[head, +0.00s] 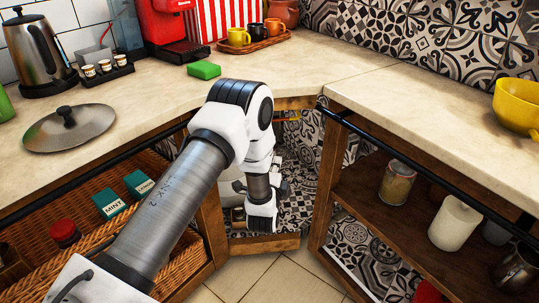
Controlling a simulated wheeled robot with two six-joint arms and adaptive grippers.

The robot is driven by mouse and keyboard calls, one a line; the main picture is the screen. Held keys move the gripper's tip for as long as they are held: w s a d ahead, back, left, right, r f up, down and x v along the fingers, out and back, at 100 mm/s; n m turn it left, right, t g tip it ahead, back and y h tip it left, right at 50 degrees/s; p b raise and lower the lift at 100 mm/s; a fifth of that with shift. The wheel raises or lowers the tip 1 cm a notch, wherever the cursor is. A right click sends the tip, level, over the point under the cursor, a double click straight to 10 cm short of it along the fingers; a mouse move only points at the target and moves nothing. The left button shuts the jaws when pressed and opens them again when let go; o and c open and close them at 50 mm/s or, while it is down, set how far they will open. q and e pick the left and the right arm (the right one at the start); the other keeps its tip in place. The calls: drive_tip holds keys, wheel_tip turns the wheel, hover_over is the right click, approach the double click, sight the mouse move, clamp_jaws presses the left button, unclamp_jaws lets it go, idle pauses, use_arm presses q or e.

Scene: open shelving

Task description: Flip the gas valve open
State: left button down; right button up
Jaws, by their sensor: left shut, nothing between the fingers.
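My left arm reaches down into the open corner bay below the counter. Its gripper (281,188) is small and dark, partly covered by the wrist, and shut with nothing in it. A pale rounded body (230,186), possibly a gas cylinder, stands in the bay behind my arm and is mostly hidden. A thin orange-yellow piece (289,118) shows just under the counter, above the gripper. I cannot make out the gas valve or its handle, or whether the gripper touches anything. My right gripper is not in view.
Wooden posts and a low front board (264,243) frame the bay. A black rail (420,158) runs along the right counter edge. A jar (397,183) and a white candle-like cylinder (455,222) stand on the right shelf. Wicker baskets (165,240) fill the left shelf.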

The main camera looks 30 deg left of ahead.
use_arm(q)
drive_tip(key=w+a+b, duration=0.3)
drive_tip(key=w+a, duration=0.3)
drive_tip(key=shift+w+a, duration=0.2)
drive_tip(key=shift+a, duration=0.2)
idle(0.4)
